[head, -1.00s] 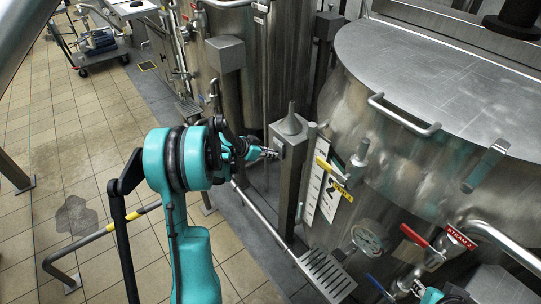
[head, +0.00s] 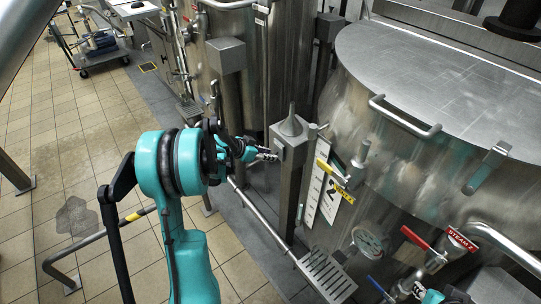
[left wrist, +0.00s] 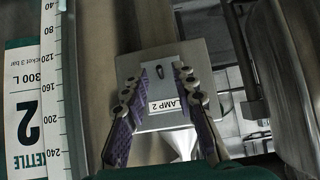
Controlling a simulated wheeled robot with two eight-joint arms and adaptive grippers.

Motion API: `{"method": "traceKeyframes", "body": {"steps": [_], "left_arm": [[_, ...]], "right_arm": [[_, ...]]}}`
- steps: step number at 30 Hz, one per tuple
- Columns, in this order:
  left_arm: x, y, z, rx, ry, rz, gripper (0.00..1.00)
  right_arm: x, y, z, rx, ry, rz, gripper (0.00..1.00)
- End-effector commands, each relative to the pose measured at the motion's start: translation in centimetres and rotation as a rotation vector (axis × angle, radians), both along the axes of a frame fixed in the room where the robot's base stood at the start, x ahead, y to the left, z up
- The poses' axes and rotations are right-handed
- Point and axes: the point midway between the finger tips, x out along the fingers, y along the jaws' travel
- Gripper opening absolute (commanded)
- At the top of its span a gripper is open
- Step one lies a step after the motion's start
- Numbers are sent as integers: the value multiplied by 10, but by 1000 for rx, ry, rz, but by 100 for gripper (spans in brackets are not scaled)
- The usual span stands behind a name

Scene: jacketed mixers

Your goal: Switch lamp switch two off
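The lamp switch two box (head: 287,150) is a grey metal housing with a pointed top on a post, left of the big kettle. In the left wrist view its face (left wrist: 150,68) carries a LAMP 2 label (left wrist: 168,105) and a small dark toggle (left wrist: 187,72). My left gripper (head: 271,154) is close in front of that face. In the left wrist view its fingers (left wrist: 166,76) are spread with nothing between them, and the toggle is near the right fingertip. Contact cannot be told. My right gripper (head: 408,288) shows partly at the bottom edge; its fingers are unclear.
The steel kettle (head: 430,90) fills the right side, with a yellow-handled valve (head: 331,172), a red-handled steam valve (head: 415,237) and a gauge (head: 367,240). A drain grate (head: 327,274) and a low pipe (head: 262,220) lie below. The tiled floor at left is mostly clear.

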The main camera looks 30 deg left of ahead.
Motion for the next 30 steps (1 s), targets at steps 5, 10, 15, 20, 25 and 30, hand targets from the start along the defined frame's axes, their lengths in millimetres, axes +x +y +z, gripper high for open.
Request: {"method": "traceKeyframes", "body": {"steps": [5, 10, 15, 20, 25, 30], "left_arm": [[-30, 13, 26, 1, 1, 4, 27], [-54, 22, 47, 1, -1, 3, 27], [-68, 28, 60, 0, 0, 1, 27], [-72, 30, 63, 1, 0, 2, 27], [-72, 30, 63, 1, 0, 1, 27], [-72, 30, 63, 1, 0, 1, 27]], "right_arm": [[0, 0, 0, 0, 0, 0, 28], [0, 0, 0, 0, 0, 0, 28], [0, 0, 0, 0, 0, 0, 28], [0, 0, 0, 0, 0, 0, 28], [0, 0, 0, 0, 0, 0, 28], [0, 0, 0, 0, 0, 0, 28]]}}
